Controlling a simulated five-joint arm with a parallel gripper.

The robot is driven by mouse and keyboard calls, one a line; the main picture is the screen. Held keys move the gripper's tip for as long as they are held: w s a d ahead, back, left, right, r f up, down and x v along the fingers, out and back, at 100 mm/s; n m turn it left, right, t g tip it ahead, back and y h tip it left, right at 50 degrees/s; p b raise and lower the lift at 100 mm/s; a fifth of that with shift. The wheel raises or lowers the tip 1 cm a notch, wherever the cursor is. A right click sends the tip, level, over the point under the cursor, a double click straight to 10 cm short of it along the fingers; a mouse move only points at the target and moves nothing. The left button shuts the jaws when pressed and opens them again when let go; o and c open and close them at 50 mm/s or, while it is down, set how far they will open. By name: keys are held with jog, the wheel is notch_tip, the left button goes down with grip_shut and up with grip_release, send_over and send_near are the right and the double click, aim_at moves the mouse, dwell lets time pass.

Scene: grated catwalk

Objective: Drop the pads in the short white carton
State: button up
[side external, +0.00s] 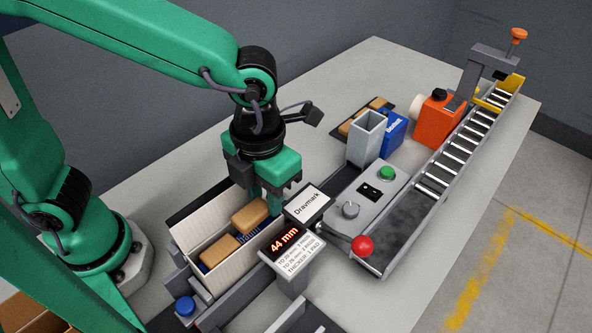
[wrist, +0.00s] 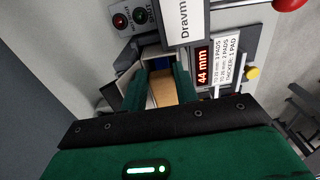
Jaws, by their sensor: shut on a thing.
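The white carton (side external: 196,235) stands open in a dark fixture at the front of the bench. Inside it lie a tan pad (side external: 219,251) and some dark blue content, partly hidden. My gripper (side external: 272,196) is over the carton's far end, fingers pointing down. It is shut on a tan pad, which shows between the green fingers (wrist: 160,84) in the wrist view (wrist: 162,92). A tan pad (side external: 250,214) close by the fingertips in the side view appears to be that one; the finger contact is partly hidden there.
A display (side external: 285,242) reading 44 mm, with a pad-count card, and a Dravmark sign (side external: 307,205) stand close right of the carton. Behind are a control box (side external: 365,200), a grey open bin (side external: 366,138), a blue box (side external: 393,130), more tan pads (side external: 352,124) and a roller conveyor (side external: 450,158).

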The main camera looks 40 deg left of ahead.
dwell(0.4)
jog(key=o, duration=1)
jog(key=shift+a+f, duration=0.1)
jog(key=shift+a, duration=0.05)
jog(key=shift+c, duration=0.4)
jog(key=shift+r, duration=0.2)
jog(key=shift+c, duration=0.2)
jog(key=o, duration=0.4)
jog(key=shift+r, duration=2.9)
